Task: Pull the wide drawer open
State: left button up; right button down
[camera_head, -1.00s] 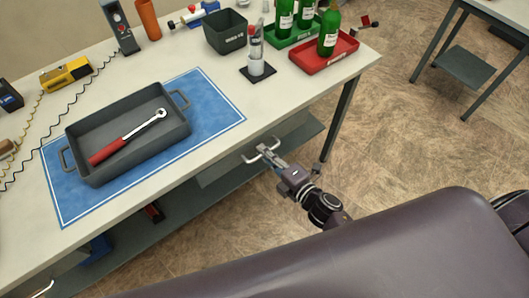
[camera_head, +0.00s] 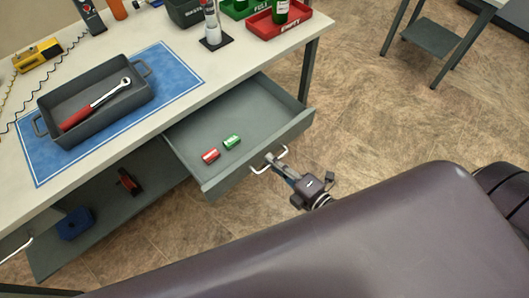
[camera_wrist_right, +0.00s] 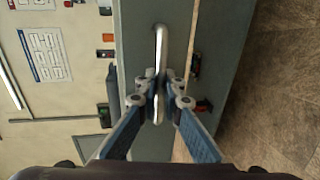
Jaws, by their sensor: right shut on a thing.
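The wide drawer (camera_head: 262,112) stands pulled out from under the workbench in the head view, with its inside showing. A red item (camera_head: 210,155) and a green item (camera_head: 232,142) lie in it. My right gripper (camera_head: 277,160) is at the drawer's front and is shut on its pale bar handle (camera_head: 259,169). In the right wrist view, the fingers of my right gripper (camera_wrist_right: 160,90) close around the metal handle (camera_wrist_right: 160,45) in front of the drawer front (camera_wrist_right: 135,30). My left gripper is not in view.
The workbench carries a grey tray (camera_head: 52,98) with a red-handled ratchet (camera_head: 95,104) on a blue mat (camera_head: 178,72). A red bottle tray (camera_head: 290,28) stands near the bench's right end. A lower shelf (camera_head: 110,205) lies below.

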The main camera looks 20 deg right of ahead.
jog(key=shift+f+v, duration=0.15)
jog(key=shift+v, duration=0.5)
jog(key=shift+f+v, duration=0.1)
jog(key=shift+v, duration=0.55)
jog(key=c, duration=2.3)
grip_release()
jog(key=shift+c, duration=0.2)
jog(key=shift+s, duration=0.15)
jog(key=v, duration=1.2)
